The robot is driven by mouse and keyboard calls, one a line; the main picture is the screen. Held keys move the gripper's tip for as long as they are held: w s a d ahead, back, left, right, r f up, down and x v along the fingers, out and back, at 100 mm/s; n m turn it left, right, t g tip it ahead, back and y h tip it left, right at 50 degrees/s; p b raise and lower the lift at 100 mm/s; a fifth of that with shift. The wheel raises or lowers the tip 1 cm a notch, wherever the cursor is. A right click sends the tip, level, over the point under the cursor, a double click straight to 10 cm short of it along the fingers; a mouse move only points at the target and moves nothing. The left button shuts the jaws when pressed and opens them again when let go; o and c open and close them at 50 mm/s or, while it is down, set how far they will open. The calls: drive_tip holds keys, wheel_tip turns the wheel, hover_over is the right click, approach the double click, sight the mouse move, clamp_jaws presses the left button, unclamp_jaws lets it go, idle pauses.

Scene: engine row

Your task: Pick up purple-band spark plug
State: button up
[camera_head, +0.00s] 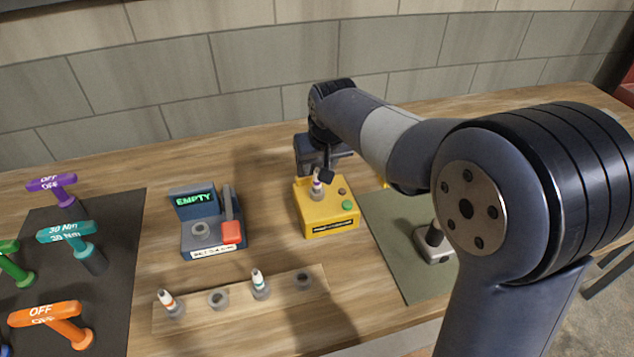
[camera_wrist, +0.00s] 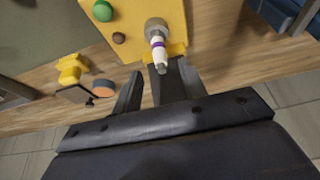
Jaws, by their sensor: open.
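The purple-band spark plug (camera_head: 316,187) stands upright in a socket on top of the yellow box (camera_head: 327,215). In the wrist view the spark plug (camera_wrist: 158,45) is white with a purple ring and a grey hex base, and its tip points toward my gripper. My gripper (camera_wrist: 150,85) is open and empty, with its dark fingers near the plug's tip. In the head view my gripper (camera_head: 325,170) is just behind and above the box, partly hidden by my arm. I cannot tell whether a finger touches the plug.
A wooden strip (camera_head: 195,317) holds an orange-band plug (camera_head: 171,304) and a green-band plug (camera_head: 260,284) beside empty holes. A grey tester reading EMPTY (camera_head: 205,222) stands left of the box. Coloured T-handled tools (camera_head: 72,232) stand on a dark mat. A green mat (camera_head: 395,240) lies right.

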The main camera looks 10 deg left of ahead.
sight(317, 169)
drive_tip(key=shift+p+x, duration=0.7)
drive_tip(key=shift+x, duration=1.85)
drive_tip(key=shift+a, duration=0.1)
drive_tip(key=shift+c, duration=0.6)
clamp_jaws()
